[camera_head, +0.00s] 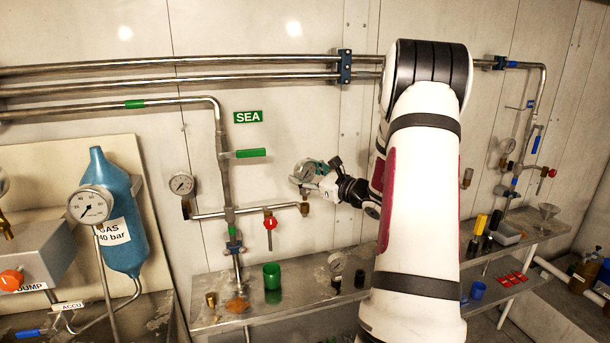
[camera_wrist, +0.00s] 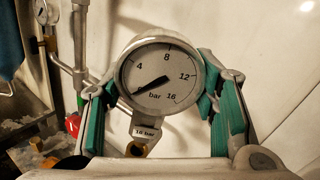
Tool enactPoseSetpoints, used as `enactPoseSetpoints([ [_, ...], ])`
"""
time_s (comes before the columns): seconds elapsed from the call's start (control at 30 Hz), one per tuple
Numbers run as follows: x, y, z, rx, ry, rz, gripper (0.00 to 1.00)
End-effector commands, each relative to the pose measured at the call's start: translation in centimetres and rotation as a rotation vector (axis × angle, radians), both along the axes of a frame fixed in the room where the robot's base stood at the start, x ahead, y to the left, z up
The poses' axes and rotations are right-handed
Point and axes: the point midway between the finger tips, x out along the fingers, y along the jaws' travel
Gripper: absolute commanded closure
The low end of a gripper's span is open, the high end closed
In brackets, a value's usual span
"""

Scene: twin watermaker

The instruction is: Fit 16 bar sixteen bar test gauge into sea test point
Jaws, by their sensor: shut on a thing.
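My gripper (camera_head: 310,174) is shut on the 16 bar test gauge (camera_head: 302,172), held in front of the wall at the right end of the sea pipe. In the wrist view, the gauge (camera_wrist: 162,72) sits upright between the green finger pads of my gripper (camera_wrist: 160,95). Its dial runs to 16 bar, and a "16 bar" tag (camera_wrist: 145,132) hangs below. The sea test point (camera_head: 304,207) is a brass fitting at the pipe's right end, directly below the gauge. A brass part (camera_wrist: 138,150) shows under the tag. Whether the gauge stem touches or sits in the fitting, I cannot tell.
A fixed gauge (camera_head: 182,184) stands on the same pipe to the left. A red-handled valve (camera_head: 270,222) and a green lever (camera_head: 250,153) are close by. The shelf below holds a green cup (camera_head: 272,276), another gauge (camera_head: 336,264) and a brass fitting (camera_head: 211,301).

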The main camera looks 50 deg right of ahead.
Motion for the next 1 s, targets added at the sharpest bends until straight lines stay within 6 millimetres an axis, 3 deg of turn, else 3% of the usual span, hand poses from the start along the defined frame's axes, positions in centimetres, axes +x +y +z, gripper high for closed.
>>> enactPoseSetpoints([
  [1.0,0.0,0.0,-2.0,0.0,0.0,0.0,0.82],
])
